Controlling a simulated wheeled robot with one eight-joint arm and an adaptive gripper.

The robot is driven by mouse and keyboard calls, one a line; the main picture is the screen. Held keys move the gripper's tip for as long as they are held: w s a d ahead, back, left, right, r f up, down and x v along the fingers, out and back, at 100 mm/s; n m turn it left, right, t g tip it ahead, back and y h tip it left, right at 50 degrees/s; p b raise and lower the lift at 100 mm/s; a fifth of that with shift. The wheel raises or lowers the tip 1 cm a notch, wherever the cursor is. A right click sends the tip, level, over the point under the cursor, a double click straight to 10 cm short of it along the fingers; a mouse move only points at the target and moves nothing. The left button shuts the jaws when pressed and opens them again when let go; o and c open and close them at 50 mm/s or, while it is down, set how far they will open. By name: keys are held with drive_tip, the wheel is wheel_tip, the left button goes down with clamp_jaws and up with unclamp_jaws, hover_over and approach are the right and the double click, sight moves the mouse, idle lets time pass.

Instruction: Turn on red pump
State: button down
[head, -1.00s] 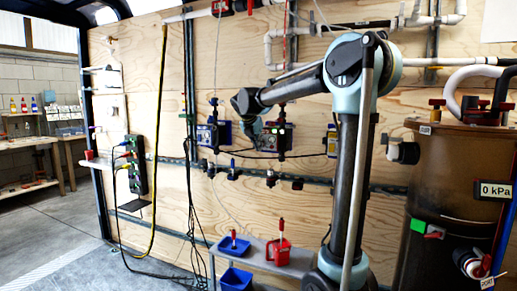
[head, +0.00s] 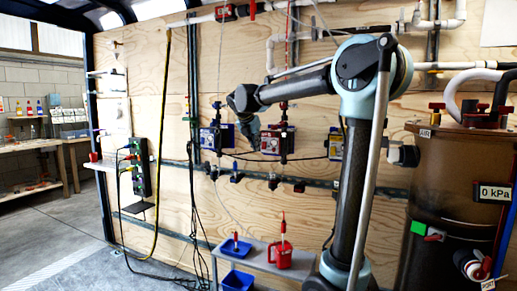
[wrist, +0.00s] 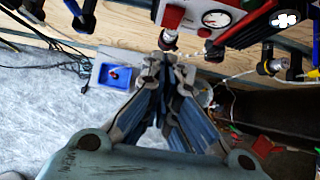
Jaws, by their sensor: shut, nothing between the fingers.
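The red pump (head: 271,144) is mounted on the plywood wall, in the middle of a row of similar units. In the wrist view a red unit with a round gauge (wrist: 215,19) and a red square part (wrist: 173,17) shows at the top, apparently the same pump. My gripper (head: 252,133) is in front of the wall between the left blue pump and the red pump. In the wrist view its fingers (wrist: 165,60) are together and empty, just below the red unit. Whether they touch it I cannot tell. The pump's switch is not clear.
A blue pump (head: 209,138) is to the left of the red one, another (head: 335,144) to the right. Valves and hoses hang below. A small shelf (head: 262,250) holds a blue tub (head: 236,246) and red jug (head: 291,258). A brown tank (head: 455,190) stands at right.

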sight(264, 145)
drive_tip(key=v, duration=0.9)
drive_tip(key=shift+s+f, duration=0.2)
drive_tip(key=shift+f, duration=0.35)
drive_tip(key=w+d+r+x, duration=0.1)
drive_tip(key=w+x, duration=0.1)
drive_tip(key=x, duration=1.1)
drive_tip(key=shift+r, duration=0.4)
drive_tip(key=shift+a, duration=0.1)
